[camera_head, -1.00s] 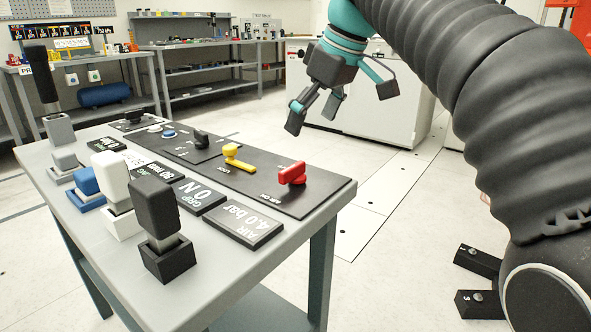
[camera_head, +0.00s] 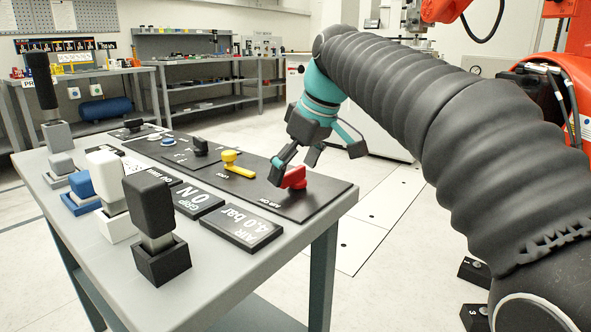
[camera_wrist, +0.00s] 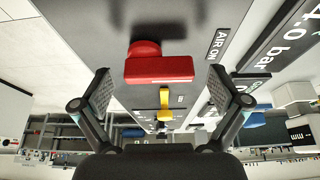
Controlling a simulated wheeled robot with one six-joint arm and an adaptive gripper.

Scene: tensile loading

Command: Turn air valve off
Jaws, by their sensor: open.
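The red air valve handle (camera_head: 293,178) stands on the black panel (camera_head: 312,205) near its right end. In the wrist view the red handle (camera_wrist: 158,67) lies crosswise ahead of the fingers, beside the "AIR ON" lettering (camera_wrist: 216,44). My gripper (camera_head: 310,165) is at the red handle in the head view, with one finger in front of its left end. In the wrist view my gripper (camera_wrist: 160,90) is open, with a finger on each side of the handle and gaps between. I cannot tell whether any finger touches it.
A yellow handle (camera_head: 236,165) and a black knob (camera_head: 201,146) are farther along the panel. An "AIR 4.0 bar" display (camera_head: 241,228) sits in front. Several blocks, including a black one (camera_head: 150,205), stand along the near table edge.

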